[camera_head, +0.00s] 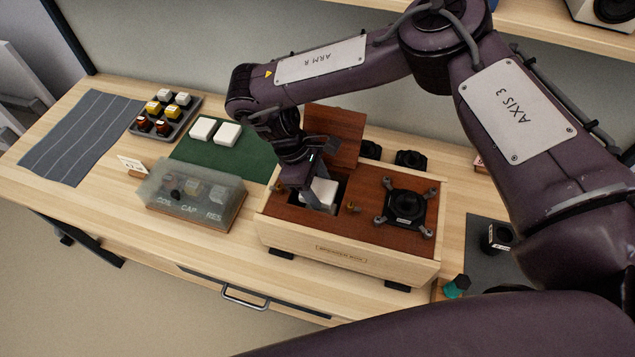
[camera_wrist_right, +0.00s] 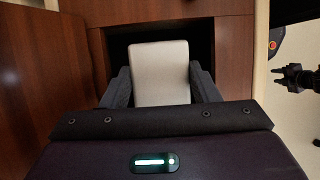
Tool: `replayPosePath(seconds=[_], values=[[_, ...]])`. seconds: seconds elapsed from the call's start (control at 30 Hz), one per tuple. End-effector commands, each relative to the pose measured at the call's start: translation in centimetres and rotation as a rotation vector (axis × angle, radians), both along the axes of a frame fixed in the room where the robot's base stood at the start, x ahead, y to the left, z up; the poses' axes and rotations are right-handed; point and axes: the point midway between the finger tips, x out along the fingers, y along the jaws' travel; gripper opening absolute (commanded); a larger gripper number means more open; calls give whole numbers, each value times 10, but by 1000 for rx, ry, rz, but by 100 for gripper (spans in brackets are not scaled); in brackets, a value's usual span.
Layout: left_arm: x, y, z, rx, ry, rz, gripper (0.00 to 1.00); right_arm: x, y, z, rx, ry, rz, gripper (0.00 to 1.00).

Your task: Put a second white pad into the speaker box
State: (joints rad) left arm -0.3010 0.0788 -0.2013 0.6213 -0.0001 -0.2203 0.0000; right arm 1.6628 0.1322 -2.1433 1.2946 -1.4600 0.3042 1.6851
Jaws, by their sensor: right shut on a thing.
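The speaker box (camera_head: 330,245) is a pale wood cabinet with a dark brown top on the bench. Its compartment (camera_wrist_right: 120,45) is a dark rectangular opening. My right gripper (camera_head: 317,199) is shut on a white pad (camera_wrist_right: 160,70), which also shows in the head view (camera_head: 323,190). It holds the pad at the opening; how deep the pad sits is unclear. Two white pads (camera_head: 202,129) (camera_head: 227,133) lie on the green mat (camera_head: 190,153). No pad inside the compartment can be made out. A dark jaw-like part (camera_wrist_right: 296,78), perhaps my left gripper, shows at the right wrist view's right edge.
A brown panel (camera_head: 334,135) stands up behind the opening. A black driver (camera_head: 407,206) sits on the box top at right. A lidded clear case (camera_head: 190,194) stands left of the box. A tray of small parts (camera_head: 165,115) and a grey striped cloth (camera_head: 80,135) lie farther left.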

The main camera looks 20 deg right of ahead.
Motion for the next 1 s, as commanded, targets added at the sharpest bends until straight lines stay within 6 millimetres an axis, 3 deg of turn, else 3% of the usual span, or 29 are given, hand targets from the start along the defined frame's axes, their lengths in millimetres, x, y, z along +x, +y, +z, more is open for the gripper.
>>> replayPosePath(seconds=[0.03,0.23,0.57,1.0], values=[[0,0,0,0,-1,0,36,0,0,0,0,0,0,56],[1,0,0,0,-1,0,36,0,0,0,0,0,0,80],[1,0,-1,0,-1,0,36,2,2,5,0,-2,1,80],[1,1,-10,1,-1,2,36,17,23,65,-2,-3,0,80]])
